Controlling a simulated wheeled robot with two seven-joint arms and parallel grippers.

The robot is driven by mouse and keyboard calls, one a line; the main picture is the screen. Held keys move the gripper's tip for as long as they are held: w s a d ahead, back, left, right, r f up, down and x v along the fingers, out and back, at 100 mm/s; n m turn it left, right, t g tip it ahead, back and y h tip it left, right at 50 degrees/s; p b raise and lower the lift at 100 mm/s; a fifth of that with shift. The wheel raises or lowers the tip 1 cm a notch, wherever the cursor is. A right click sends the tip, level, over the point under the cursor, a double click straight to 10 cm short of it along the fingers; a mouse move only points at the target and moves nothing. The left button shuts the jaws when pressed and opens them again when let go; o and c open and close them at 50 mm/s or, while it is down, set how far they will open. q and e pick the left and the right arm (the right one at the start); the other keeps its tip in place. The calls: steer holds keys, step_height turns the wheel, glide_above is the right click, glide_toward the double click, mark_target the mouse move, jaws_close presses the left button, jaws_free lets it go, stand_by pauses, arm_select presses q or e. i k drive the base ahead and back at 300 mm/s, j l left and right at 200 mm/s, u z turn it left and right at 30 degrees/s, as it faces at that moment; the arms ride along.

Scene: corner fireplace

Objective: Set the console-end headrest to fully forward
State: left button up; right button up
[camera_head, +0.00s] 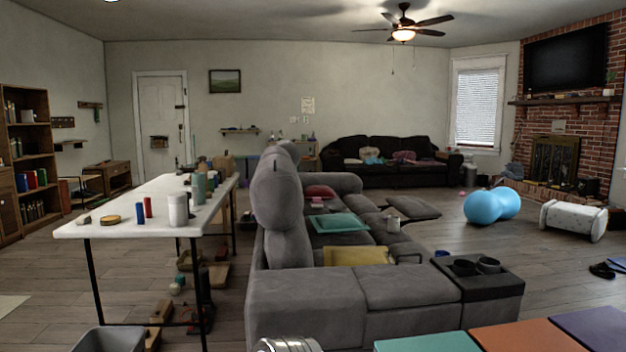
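The grey sectional sofa (305,300) stands in the middle, with its backrest toward the white table. A dark console with cup holders (478,284) is at the sofa's near right end. The nearest headrest (275,190) is a tall, rounded grey cushion on top of the backrest, seen edge-on. It looks roughly upright; its exact setting cannot be told. A farther headrest (291,150) shows partly behind it.
The long white table (120,215), holding cups and bottles, stands left of the sofa with a narrow gap between. Boxes (218,275) lie on the floor under it. A grey bin (110,340) is at lower left. Coloured panels (525,338) fill the lower right.

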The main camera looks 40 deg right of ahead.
mark_target(276, 197)
steer(key=i+j+z, duration=0.1)
steer(key=z, duration=0.35)
steer(key=i+j+z, duration=0.2)
steer(key=z, duration=0.3)
steer(key=i+j+z, duration=0.1)
steer(key=z, duration=0.35)
steer(key=j+z, duration=0.3)
steer(key=z, duration=0.15)
steer(key=i+j+z, duration=0.1)
steer(key=j+z, duration=0.2)
steer(key=z, duration=0.15)
steer(key=j+z, duration=0.25)
steer(key=z, duration=0.25)
